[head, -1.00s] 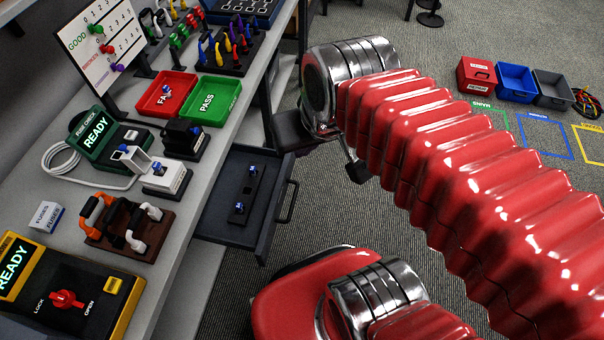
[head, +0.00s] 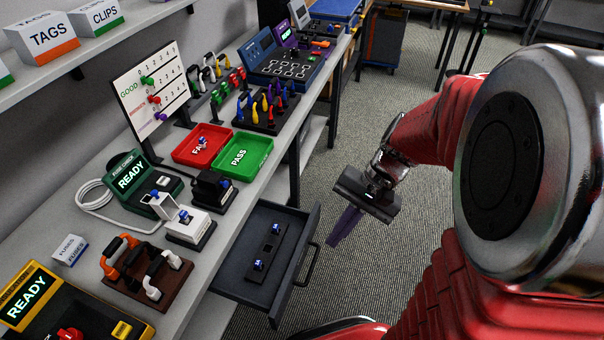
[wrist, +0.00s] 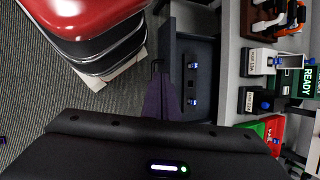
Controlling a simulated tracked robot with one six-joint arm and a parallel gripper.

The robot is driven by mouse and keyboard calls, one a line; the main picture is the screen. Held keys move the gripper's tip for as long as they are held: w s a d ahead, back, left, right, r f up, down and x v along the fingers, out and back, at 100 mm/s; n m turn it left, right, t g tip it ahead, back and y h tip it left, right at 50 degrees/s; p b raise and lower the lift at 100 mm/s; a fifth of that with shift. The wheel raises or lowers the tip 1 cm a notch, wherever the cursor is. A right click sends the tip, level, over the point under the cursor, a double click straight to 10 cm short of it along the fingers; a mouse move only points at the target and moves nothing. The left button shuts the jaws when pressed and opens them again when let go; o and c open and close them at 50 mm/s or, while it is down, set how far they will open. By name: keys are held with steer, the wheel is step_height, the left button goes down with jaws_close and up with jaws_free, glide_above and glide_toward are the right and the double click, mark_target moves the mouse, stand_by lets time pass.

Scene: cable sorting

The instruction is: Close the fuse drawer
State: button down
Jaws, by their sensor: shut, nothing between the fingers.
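The fuse drawer (head: 229,284) is dark grey and stands pulled out from under the workbench. Its front panel has a bar handle (head: 313,262). Inside lies a black holder strip (head: 265,252) with two blue-topped fuses. My gripper (head: 334,241) is shut and empty, its purple fingers pointing down in front of the drawer, to the right of the handle in the head view. In the wrist view, the fingers (wrist: 160,97) overlap the image of the drawer front (wrist: 169,55); I cannot tell whether they touch it.
The bench top (head: 215,228) above the drawer carries a red tray (head: 186,157), a green tray (head: 262,148), a fuse checker (head: 128,172) and a brown rack (head: 170,280). Carpeted floor (head: 335,130) lies open beyond my gripper.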

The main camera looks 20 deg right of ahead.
mark_target(311, 235)
steer(key=w+d+f+m+t+y, duration=0.1)
steer(key=d+f+m+t+y, duration=0.3)
steer(key=f+m, duration=0.4)
steer(key=w+d+f+m+t+y, duration=0.1)
steer(key=d+f+m+t+y, duration=0.3)
steer(key=d+f+m+t, duration=0.3)
step_height(311, 235, down, 4)
steer(key=shift+d+r+m+t+y, duration=0.1)
steer(key=shift+d+m+t+y, duration=0.25)
steer(key=shift+d+m, duration=0.6)
steer(key=shift+w+a, duration=0.1)
steer(key=shift+a, duration=0.05)
steer(key=shift+x, duration=6.9)
